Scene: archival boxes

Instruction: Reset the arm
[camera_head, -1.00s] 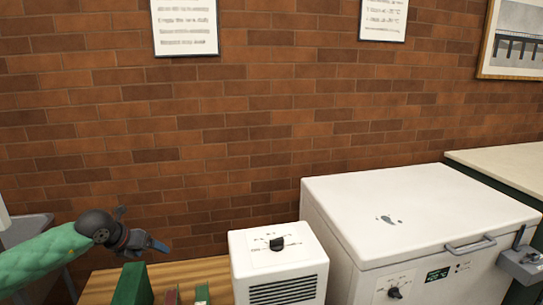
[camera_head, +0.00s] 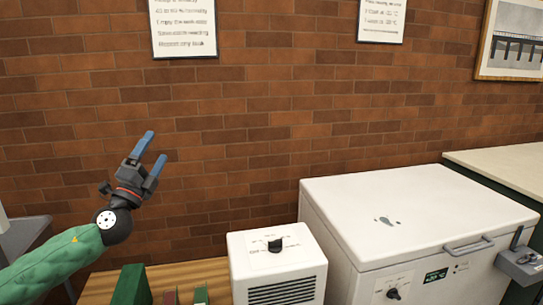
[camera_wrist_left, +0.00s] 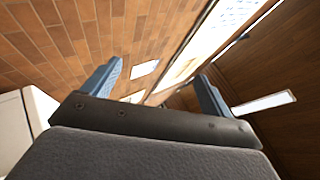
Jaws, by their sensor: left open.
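My left gripper (camera_head: 151,160) is raised in front of the brick wall at the left of the head view, its two blue fingers spread apart and pointing up and to the right. Nothing is between the fingers. My right gripper is not in view.
A wooden table (camera_head: 100,288) holds a green box (camera_head: 131,287) and a white unit with a black knob (camera_head: 262,262). A white chest freezer (camera_head: 405,220) stands to the right, beside a pale counter (camera_head: 505,165). The air around the gripper is clear.

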